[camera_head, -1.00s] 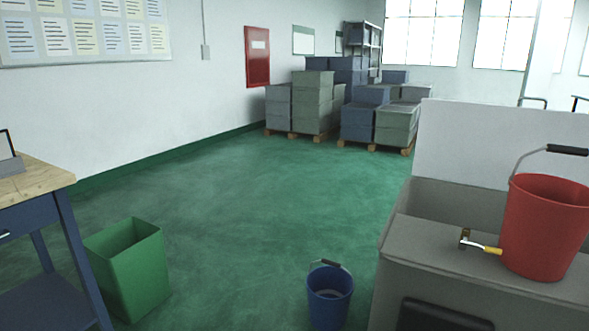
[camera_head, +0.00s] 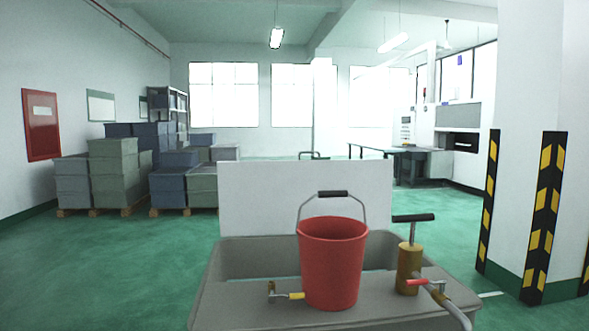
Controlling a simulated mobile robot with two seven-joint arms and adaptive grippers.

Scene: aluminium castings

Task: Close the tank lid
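The grey tank (camera_head: 226,312) stands straight ahead at the bottom of the head view. Its pale lid (camera_head: 305,188) stands upright along the tank's far edge, so the tank is open. A red bucket (camera_head: 332,262) with its handle raised sits on the tank's near ledge, in front of the opening. A yellow-handled tap (camera_head: 284,293) is left of the bucket. A brass pump (camera_head: 409,268) with a black T-handle and a red-handled tap (camera_head: 424,283) are right of it. Neither of my grippers is in view.
Stacked grey and blue crates (camera_head: 113,172) stand on pallets at the left. A pillar (camera_head: 527,150) with black and yellow stripes stands at the right. A table (camera_head: 390,152) stands farther back. Green floor (camera_head: 130,262) is clear left of the tank.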

